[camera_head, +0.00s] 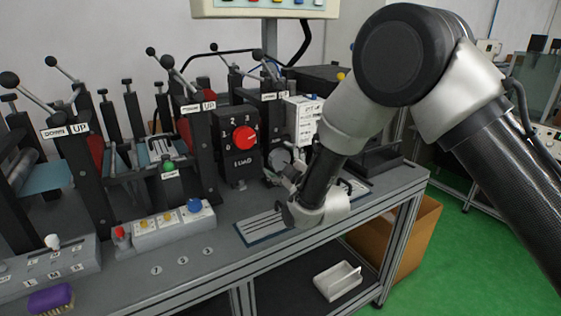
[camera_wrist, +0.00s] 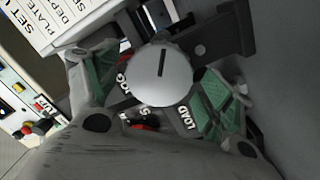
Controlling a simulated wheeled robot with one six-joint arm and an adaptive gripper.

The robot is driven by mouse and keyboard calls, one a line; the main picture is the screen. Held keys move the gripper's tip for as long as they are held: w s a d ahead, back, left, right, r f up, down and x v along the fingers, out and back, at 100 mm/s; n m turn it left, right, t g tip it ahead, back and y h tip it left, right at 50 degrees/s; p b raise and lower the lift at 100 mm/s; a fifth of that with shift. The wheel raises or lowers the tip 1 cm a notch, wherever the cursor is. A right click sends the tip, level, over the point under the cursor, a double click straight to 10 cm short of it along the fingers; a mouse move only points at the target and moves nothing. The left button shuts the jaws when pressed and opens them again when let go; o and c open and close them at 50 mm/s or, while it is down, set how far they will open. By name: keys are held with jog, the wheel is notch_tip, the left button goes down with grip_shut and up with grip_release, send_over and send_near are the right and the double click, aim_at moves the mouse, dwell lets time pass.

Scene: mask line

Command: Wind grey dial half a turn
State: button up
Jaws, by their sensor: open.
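The grey dial (camera_wrist: 160,76) is a round disc with a dark slot line running nearly upright in the wrist view. Part of it also shows in the head view (camera_head: 279,157), beside the red-knob box. My gripper (camera_wrist: 152,92) is open, with one green-padded finger to the left of the dial and one to its lower right. Gaps seem to show between the pads and the dial, but I cannot tell exact contact. Labels around the dial are partly hidden; "LOAD" can be read. In the head view my gripper (camera_head: 286,174) is partly hidden by my wrist.
A black box with a red knob (camera_head: 244,139) stands left of the dial. A button box (camera_head: 160,226) and lever machines fill the bench's left.

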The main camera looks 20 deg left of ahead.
jog(key=shift+w+a, duration=0.3)
jog(key=shift+w, duration=0.05)
jog(key=c, duration=1)
jog(key=shift+m, duration=0.3)
jog(key=m, duration=0.5)
jog(key=shift+g, duration=0.3)
jog(key=m, duration=0.4)
jog(key=shift+m, duration=0.4)
